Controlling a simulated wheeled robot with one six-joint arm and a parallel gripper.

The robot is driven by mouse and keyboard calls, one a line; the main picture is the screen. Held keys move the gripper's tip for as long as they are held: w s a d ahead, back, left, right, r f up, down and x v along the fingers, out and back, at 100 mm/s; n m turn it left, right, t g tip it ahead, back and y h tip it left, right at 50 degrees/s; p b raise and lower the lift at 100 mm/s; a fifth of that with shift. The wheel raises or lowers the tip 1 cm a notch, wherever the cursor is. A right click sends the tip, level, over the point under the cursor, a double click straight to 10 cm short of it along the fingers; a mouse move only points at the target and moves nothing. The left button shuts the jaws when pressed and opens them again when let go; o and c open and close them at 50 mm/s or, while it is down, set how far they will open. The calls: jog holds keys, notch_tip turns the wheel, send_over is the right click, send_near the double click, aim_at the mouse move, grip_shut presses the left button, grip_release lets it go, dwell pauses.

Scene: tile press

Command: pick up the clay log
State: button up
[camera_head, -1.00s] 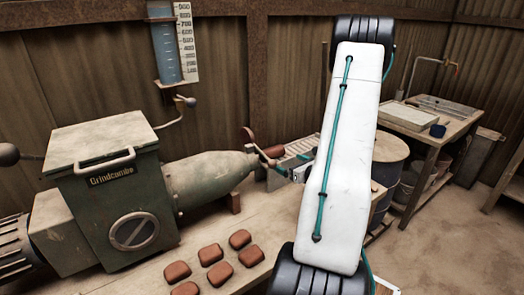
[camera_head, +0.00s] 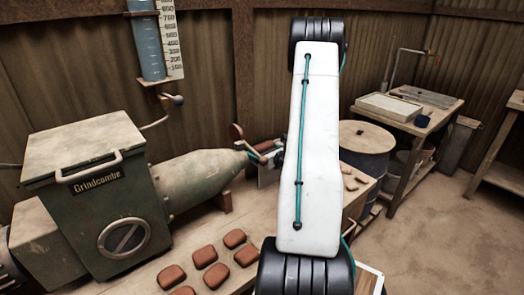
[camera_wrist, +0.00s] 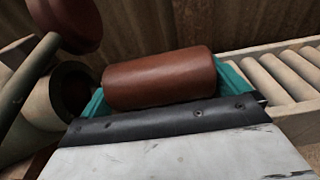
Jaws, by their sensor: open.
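The clay log (camera_wrist: 160,77) is a reddish-brown cylinder lying across the middle of the wrist view. My gripper (camera_wrist: 165,82) is open, with one teal finger at the log's left end and the other at its right end. The log sits between the fingers; whether either finger touches it I cannot tell. In the head view my gripper (camera_head: 272,157) is beside the tip of the press nozzle, partly hidden by my white arm. I cannot clearly make out the log there.
The green-grey press (camera_head: 95,185) fills the left, its nozzle (camera_head: 200,180) pointing toward my gripper. A roller track (camera_wrist: 280,75) runs off to the right. Several clay pieces (camera_head: 203,257) lie on the bench in front. A blue drum (camera_head: 367,142) and side table (camera_head: 425,125) stand right.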

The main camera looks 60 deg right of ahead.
jog(key=c, duration=1)
jog(key=shift+o, duration=0.2)
jog(key=shift+r, duration=0.1)
